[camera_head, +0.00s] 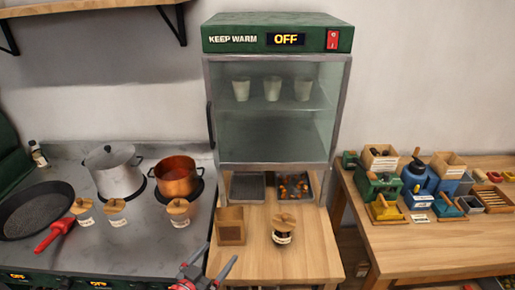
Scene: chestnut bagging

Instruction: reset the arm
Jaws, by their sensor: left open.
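My left gripper (218,258) shows at the bottom edge, left of centre, with its grey fingers spread apart and nothing between them. It is at the front left edge of the wooden table, in front of a small wooden box (230,227). The rest of that arm is mostly cut off by the frame. My right gripper does not show clearly anywhere in the picture.
A jar with a wooden lid (284,229) stands right of the wooden box. Behind is the warming cabinet (277,38), reading OFF. Left is a stove counter with a pan (35,210), a silver pot (115,172) and a copper pot (176,178). A cluttered table (420,250) stands right.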

